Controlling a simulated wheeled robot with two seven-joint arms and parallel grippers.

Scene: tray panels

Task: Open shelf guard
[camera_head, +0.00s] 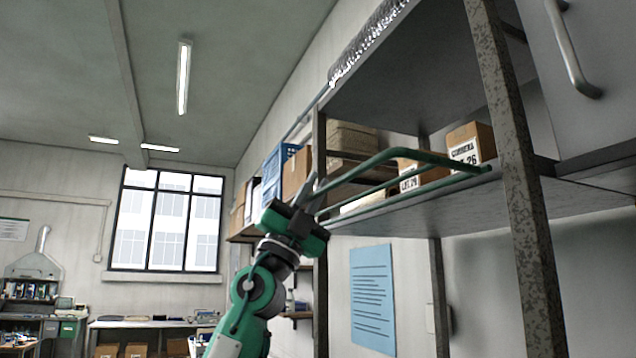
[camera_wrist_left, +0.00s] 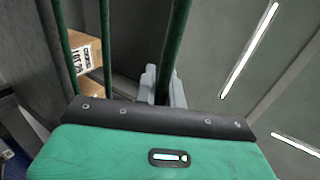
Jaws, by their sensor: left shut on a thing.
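The shelf guard (camera_head: 440,160) is a green tube frame at the front of the shelf (camera_head: 420,209). It sticks out from the shelf's front edge, its right end at the board and its left end at my gripper. My left gripper (camera_head: 311,190) is shut on the guard's tube near its left end. In the left wrist view the green tube (camera_wrist_left: 177,40) runs between the grey fingers (camera_wrist_left: 162,86), with two more green tubes to the left. The fingertips are small in the head view. My right gripper is not in view.
Labelled cardboard boxes (camera_head: 471,143) stand on the shelf behind the guard, and one box (camera_wrist_left: 85,54) shows in the left wrist view. A speckled post (camera_head: 514,170) stands at the right. A blue crate (camera_head: 271,168) is further left. Open air lies left of my arm.

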